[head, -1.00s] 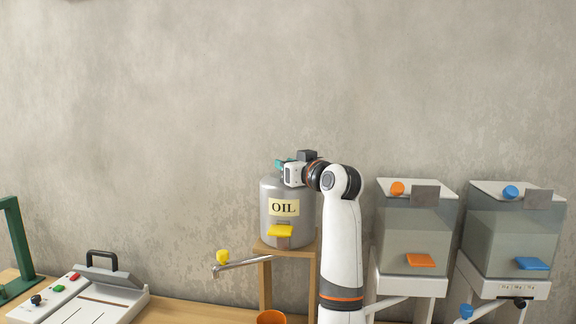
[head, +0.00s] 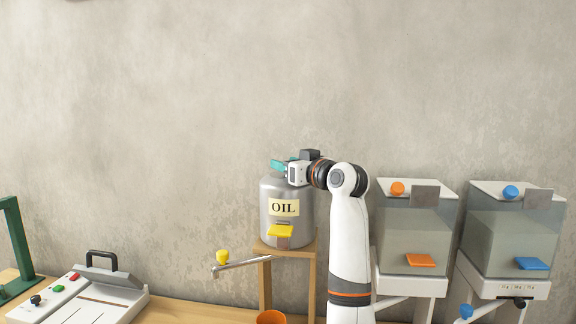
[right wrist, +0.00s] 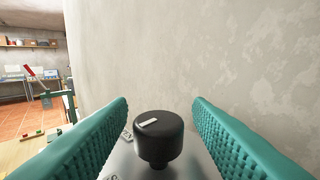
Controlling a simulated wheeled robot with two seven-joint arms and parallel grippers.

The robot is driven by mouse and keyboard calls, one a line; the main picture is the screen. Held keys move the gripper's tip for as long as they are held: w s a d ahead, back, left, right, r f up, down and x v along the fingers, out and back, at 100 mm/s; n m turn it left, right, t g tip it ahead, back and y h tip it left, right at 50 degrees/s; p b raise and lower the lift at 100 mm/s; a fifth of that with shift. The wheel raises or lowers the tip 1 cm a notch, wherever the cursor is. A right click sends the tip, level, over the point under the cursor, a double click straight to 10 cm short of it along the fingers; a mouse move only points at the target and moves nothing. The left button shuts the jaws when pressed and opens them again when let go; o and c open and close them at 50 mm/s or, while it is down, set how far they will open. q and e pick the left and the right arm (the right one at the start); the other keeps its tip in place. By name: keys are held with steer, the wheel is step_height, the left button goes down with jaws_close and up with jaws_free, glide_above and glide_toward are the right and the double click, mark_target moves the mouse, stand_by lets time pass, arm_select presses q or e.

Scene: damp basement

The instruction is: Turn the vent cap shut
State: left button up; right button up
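The vent cap (right wrist: 158,138) is a black round knob with a small white mark on top, standing on the lid of the grey oil drum (head: 287,222). My right gripper (head: 280,165) is at the drum's top, reaching in from the right. In the right wrist view its teal fingers (right wrist: 160,130) are open, one on each side of the cap, with a gap showing on both sides. The cap is hidden in the head view behind the gripper. My left gripper is not in view.
The drum stands on a wooden stand (head: 312,265), with a yellow-handled spout (head: 223,257) at lower left. Two clear tanks (head: 415,240) with orange and blue parts stand to the right. A press-like device (head: 85,292) lies at lower left. An orange cup (head: 271,317) sits below.

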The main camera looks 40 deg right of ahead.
steer(key=shift+s+f, duration=0.1)
steer(key=shift+s, duration=0.1)
steer(key=s+a+b, duration=0.1)
steer(key=s+b, duration=0.3)
steer(key=s, duration=0.7)
steer(key=shift+s, duration=0.25)
steer(key=shift+a, duration=0.1)
